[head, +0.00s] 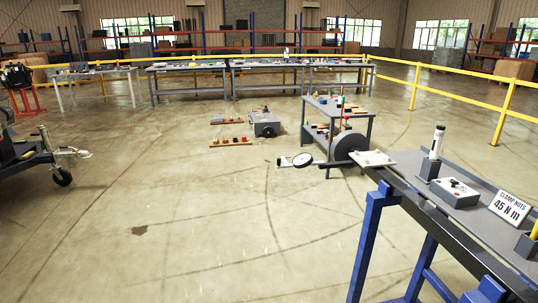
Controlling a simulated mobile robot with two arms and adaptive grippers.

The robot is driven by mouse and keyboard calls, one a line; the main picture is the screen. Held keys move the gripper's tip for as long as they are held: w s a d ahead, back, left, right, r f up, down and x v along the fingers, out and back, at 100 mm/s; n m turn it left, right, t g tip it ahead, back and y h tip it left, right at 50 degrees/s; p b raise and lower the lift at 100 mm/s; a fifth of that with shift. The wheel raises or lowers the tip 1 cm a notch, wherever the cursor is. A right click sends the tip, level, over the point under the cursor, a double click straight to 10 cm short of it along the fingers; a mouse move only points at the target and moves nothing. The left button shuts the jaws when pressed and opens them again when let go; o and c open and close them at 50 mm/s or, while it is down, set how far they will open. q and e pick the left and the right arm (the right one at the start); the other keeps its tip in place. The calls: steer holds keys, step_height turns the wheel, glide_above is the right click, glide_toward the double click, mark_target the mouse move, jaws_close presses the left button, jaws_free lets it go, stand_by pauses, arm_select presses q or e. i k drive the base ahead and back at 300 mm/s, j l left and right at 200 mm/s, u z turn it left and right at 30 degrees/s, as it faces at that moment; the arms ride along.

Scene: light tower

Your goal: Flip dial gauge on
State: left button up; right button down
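A round dial with a white face and dark rim (302,160) shows near the middle of the head view. A white piece (284,161) sits at its left, and a dark bar runs from it right toward a grey disc (349,146). A grey box with a dark switch or knob on top (455,191) stands on the near right bench; its setting is too small to tell. I cannot tell which of these is the dial gauge the task names. Neither of my grippers shows in this view.
The grey bench with blue legs (440,207) fills the right, with an upright white cylinder (437,142) and a "CLAMP NUTS 45 N m" sign (510,208). A cart (340,104) stands behind. A trailer hitch (72,153) is at left.

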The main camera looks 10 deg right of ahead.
mark_target(300, 160)
steer(key=i+u, duration=0.2)
steer(key=i, duration=0.3)
steer(key=i+l+u, duration=0.2)
steer(key=i, duration=0.25)
steer(key=i+l+u, duration=0.2)
steer(key=i, duration=0.3)
